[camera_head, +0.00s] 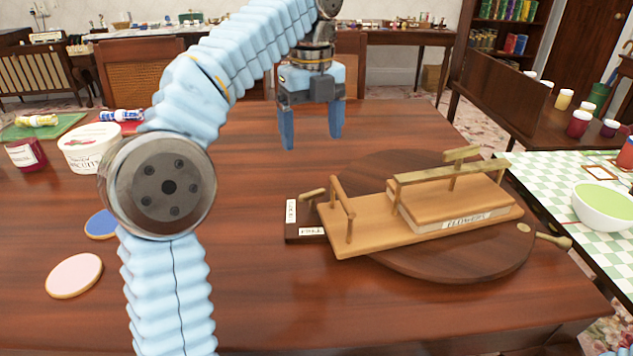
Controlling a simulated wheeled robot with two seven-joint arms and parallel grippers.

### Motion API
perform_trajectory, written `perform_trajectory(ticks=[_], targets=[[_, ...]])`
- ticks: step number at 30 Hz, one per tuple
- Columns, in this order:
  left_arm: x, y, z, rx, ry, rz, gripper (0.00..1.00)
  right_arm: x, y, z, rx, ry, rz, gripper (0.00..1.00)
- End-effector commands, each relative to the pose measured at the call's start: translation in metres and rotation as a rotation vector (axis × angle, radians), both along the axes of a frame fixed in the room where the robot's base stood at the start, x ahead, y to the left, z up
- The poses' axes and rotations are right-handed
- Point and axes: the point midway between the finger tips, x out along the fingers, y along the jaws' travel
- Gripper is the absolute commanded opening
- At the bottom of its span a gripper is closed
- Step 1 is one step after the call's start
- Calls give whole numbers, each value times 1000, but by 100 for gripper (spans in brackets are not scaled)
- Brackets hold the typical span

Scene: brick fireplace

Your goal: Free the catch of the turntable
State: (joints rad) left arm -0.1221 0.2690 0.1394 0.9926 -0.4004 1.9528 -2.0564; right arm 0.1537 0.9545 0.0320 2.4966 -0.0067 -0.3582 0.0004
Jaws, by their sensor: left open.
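The turntable (480,266) is a dark round wooden disc on the table. A wooden frame (365,232) with rails and a labelled block (470,221) lies on top of it. At its left edge sits the catch, a dark block (293,233) with two small white labels, whose words are too small to read surely. A light wooden lever (312,194) sticks out beside the block. My left gripper (312,137) is open and empty, pointing down above the table, up the picture from the lever and apart from it. My right gripper is not in view.
A wooden knob (553,240) sticks out at the turntable's right. Round pads (75,275), a white tub (92,148) and a red jar (27,153) are on the left. A bowl (603,206) stands on a checked cloth at right. The table's front middle is clear.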

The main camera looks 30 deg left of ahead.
Motion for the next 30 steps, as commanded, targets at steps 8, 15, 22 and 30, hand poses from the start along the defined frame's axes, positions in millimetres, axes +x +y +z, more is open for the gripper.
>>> perform_trajectory(ticks=[8,15,22,30], targets=[[-3,0,-44,6,-2,0,85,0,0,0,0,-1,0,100],[-2,-1,-96,4,-4,-1,85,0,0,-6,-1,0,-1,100],[-2,-1,-116,3,-6,-1,85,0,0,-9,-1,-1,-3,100],[-1,-1,-117,3,-7,-1,85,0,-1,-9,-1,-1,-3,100]])
